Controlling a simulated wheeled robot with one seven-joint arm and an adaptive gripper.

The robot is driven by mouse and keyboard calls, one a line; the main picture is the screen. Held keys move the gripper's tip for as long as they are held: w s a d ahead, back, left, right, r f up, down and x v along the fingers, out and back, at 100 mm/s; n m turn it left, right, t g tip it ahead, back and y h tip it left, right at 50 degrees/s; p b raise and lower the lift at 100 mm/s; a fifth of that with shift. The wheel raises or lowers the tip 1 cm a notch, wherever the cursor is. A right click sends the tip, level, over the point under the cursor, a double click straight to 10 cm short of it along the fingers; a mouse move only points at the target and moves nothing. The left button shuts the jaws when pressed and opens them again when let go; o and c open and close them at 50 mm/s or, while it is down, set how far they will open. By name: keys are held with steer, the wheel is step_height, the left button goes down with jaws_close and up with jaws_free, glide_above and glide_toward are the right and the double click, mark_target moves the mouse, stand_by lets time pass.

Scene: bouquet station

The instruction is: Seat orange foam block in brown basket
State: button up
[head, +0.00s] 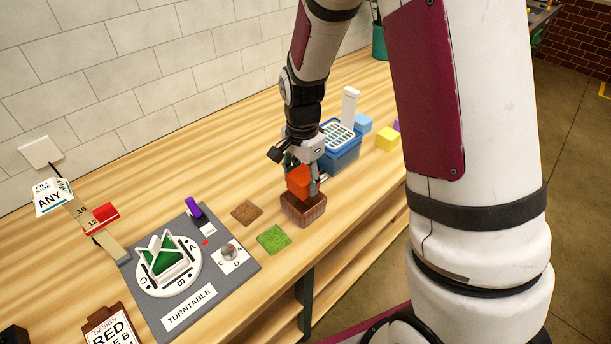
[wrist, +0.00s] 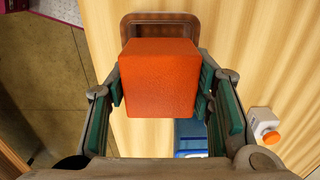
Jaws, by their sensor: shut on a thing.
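The orange foam block (head: 298,181) is held between the fingers of my gripper (head: 303,176). In the wrist view the block (wrist: 160,78) fills the space between the green-padded fingers (wrist: 161,90), which press on its two sides. The brown basket (head: 303,209) stands on the wooden bench. In the head view the block is directly above the basket, at or just over its rim; I cannot tell whether it touches. In the wrist view the basket's rim (wrist: 160,18) shows beyond the block, and the block hides most of the opening.
A blue bin with a white grid lid (head: 340,150) stands behind the basket. Blue (head: 362,123) and yellow (head: 387,138) blocks lie to its right. A brown mat (head: 247,212), a green mat (head: 273,239) and the turntable board (head: 245,265) are to the left. The bench edge is close in front.

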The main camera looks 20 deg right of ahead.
steer(key=shift+f+b, duration=0.9)
steer(key=shift+f, duration=1.3)
steer(key=shift+f, duration=0.1)
steer(key=o, duration=1.8)
steer(key=shift+c, duration=0.2)
steer(key=shift+r+p, duration=1.65)
steer(key=shift+r, duration=1.85)
